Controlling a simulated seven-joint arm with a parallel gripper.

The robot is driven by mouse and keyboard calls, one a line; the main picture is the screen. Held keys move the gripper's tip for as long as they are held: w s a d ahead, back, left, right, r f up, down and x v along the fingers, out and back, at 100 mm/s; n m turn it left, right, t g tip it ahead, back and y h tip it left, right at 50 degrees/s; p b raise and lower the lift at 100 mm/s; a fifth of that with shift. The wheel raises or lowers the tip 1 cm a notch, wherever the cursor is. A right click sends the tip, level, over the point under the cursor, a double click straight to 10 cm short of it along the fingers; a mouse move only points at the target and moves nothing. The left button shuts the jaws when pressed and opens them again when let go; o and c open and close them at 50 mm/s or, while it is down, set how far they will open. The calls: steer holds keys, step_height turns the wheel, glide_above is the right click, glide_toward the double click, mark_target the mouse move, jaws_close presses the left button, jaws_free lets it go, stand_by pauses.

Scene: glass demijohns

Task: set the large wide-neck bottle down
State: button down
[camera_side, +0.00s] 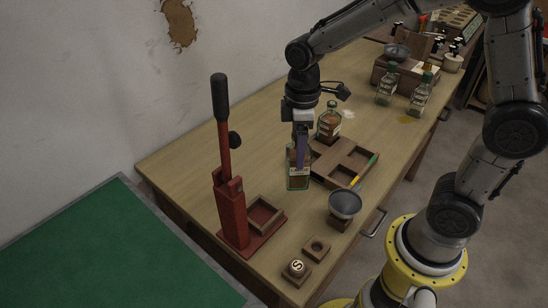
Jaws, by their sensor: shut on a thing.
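A wooden compartment tray (338,178) lies just right of the bottle, with a stoppered bottle (329,122) behind. A red lever press (231,205) stands to the left. A funnel on a block (344,205) is in front. The table's back left is clear.

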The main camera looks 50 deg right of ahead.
steer(key=w+d+f+m, duration=0.3)
steer(key=w+m, duration=0.4)
steer(key=w, duration=0.1)
steer(key=s+d+r+m, duration=0.1)
steer(key=s+d+r, duration=0.2)
steer(key=s+r, duration=0.35)
steer(key=s+d+r+m, duration=0.1)
steer(key=s+d+r, duration=0.3)
steer(key=s, duration=0.5)
steer(key=w+d+f, duration=0.3)
steer(key=w+f, duration=1)
steer(key=shift+w+d+f, duration=0.15)
steer(key=shift+w+d, duration=0.1)
steer(key=shift+d, duration=0.05)
steer(key=shift+f, duration=0.2)
